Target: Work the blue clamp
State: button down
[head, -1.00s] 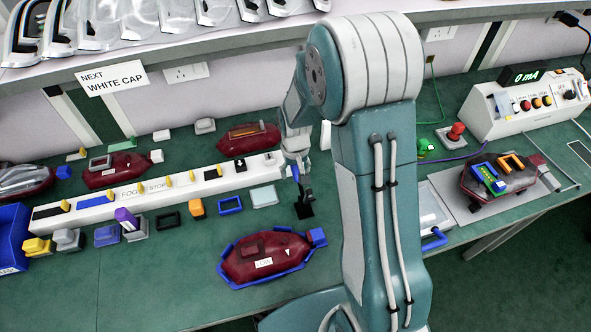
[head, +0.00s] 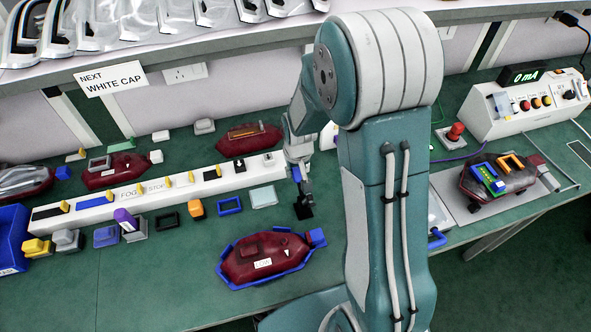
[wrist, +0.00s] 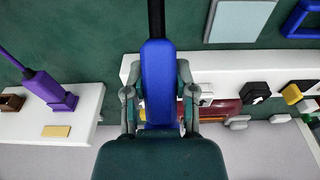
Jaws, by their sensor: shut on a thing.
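My gripper (head: 297,168) is shut on a blue handle (wrist: 158,82), which fills the space between the fingers in the wrist view. A black shaft runs from the handle to the top edge there. In the head view a small black square end (head: 303,211) shows below my gripper, over the green bench. A blue lever (head: 437,239) stands at the front of the right fixture, partly behind my arm. I cannot tell which blue part is the clamp.
A blue frame (head: 230,205) and a pale plate (head: 263,197) lie left of my gripper. A test box (head: 530,105) reads 0 mA.

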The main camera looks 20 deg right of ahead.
aim_at(297, 174)
jog(key=shift+c, duration=2)
grip_release()
notch_tip(297, 174, up, 12)
jog(key=s, duration=0.1)
jog(key=shift+s, duration=0.3)
jog(key=shift+a+f, duration=0.1)
